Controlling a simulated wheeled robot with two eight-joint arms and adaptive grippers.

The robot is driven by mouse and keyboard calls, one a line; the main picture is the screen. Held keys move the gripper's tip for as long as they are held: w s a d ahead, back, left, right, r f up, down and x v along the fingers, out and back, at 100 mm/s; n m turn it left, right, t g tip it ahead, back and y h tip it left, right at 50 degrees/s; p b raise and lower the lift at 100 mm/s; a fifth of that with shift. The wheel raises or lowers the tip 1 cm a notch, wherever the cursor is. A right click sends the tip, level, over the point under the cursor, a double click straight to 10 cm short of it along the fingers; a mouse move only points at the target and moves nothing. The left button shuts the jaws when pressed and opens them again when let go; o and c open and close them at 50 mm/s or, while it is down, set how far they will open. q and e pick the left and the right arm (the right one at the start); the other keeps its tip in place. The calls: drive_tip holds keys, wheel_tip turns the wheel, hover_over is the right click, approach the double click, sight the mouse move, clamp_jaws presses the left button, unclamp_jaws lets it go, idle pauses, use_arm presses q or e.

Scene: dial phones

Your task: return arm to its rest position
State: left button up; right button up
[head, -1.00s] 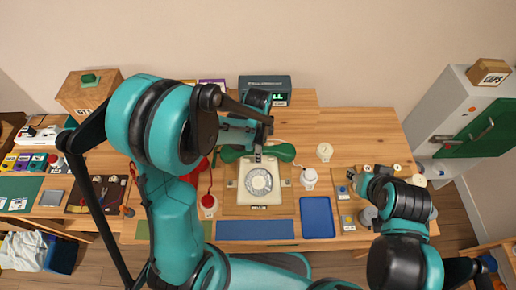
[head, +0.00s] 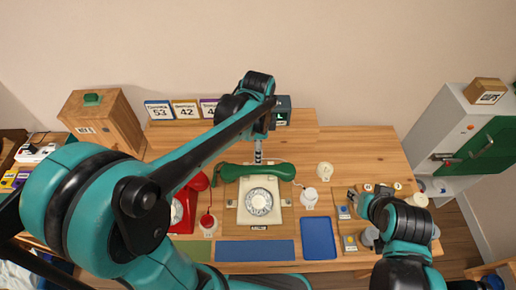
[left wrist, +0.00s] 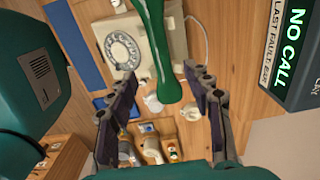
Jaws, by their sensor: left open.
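My left arm comes in from the left across the head view, and its gripper (head: 258,153) hangs just behind the green handset (head: 272,172). In the left wrist view the two fingers of this gripper (left wrist: 160,78) are spread apart with nothing held. The green handset (left wrist: 160,45) lies beyond them across the cream dial phone (head: 243,208). The phone's round dial (left wrist: 122,51) faces up. My right gripper (head: 358,200) is low over the right part of the table, and its jaws are too small to read.
A red phone (head: 188,207) is left of the cream phone, partly behind my left arm. A dark box with a "NO CALL" display (left wrist: 291,40) stands at the table's back. A blue tray (head: 318,238), blue mat (head: 255,251) and small white items (head: 310,195) lie nearby.

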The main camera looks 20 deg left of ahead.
idle(0.4)
use_arm(q)
drive_tip(key=s+a+n+t+b, duration=0.3)
drive_tip(key=s+n+t, duration=0.4)
drive_tip(key=s+n, duration=0.3)
drive_tip(key=a+n, duration=0.1)
drive_tip(key=n, duration=0.3)
drive_tip(key=shift+a+r+n+b, duration=0.3)
drive_tip(key=shift+a+r+n, duration=0.05)
drive_tip(key=shift+n, duration=0.05)
